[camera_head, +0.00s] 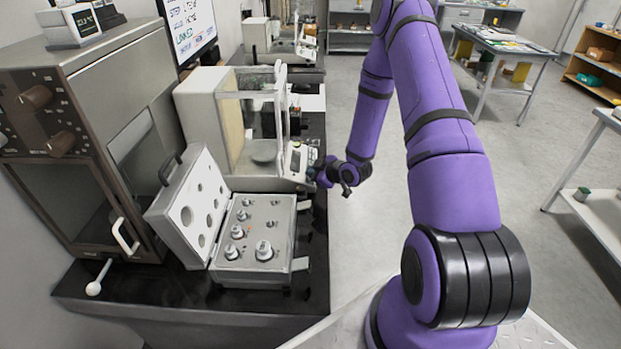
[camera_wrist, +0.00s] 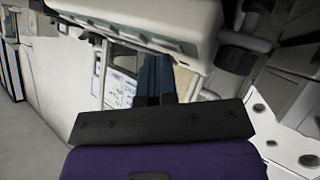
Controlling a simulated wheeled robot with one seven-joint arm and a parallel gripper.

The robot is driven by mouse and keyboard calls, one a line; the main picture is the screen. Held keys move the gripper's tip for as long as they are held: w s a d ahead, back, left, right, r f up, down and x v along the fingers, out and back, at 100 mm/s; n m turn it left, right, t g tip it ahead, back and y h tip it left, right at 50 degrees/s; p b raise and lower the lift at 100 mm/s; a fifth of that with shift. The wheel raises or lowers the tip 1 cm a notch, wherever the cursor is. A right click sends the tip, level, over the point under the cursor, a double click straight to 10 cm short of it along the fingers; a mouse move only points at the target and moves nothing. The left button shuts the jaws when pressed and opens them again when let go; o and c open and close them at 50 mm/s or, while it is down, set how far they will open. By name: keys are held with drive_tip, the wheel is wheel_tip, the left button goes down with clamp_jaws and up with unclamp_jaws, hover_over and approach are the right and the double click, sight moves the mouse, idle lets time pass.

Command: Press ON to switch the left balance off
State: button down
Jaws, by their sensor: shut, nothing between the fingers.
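A balance with a glass draft shield (camera_head: 222,115) stands on the dark bench, its control panel (camera_head: 297,160) facing right. My gripper (camera_head: 318,171) is right beside that panel. In the wrist view, the shut dark fingers (camera_wrist: 156,72) point at the underside and front edge of a pale casing (camera_wrist: 150,18) with a row of keys (camera_wrist: 150,38). I cannot tell whether the fingertips touch a key. The ON key's label and the display are not readable from here.
An open case of weights (camera_head: 255,240) lies on the bench in front of the balance. A brown-fronted oven (camera_head: 60,150) stands at left. Another balance (camera_head: 258,33) sits on a farther bench.

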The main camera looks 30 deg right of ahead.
drive_tip(key=shift+s+d+r, duration=0.15)
drive_tip(key=shift+d+r, duration=0.05)
drive_tip(key=shift+r, duration=0.5)
drive_tip(key=shift+s+d+r, duration=0.15)
drive_tip(key=shift+d+r, duration=0.1)
drive_tip(key=shift+r, duration=0.55)
drive_tip(key=shift+s+d+r, duration=0.2)
drive_tip(key=shift+d+r, duration=0.05)
drive_tip(key=shift+r, duration=0.5)
drive_tip(key=shift+s+d+r, duration=0.15)
drive_tip(key=shift+d+r, duration=0.1)
drive_tip(key=shift+r, duration=0.55)
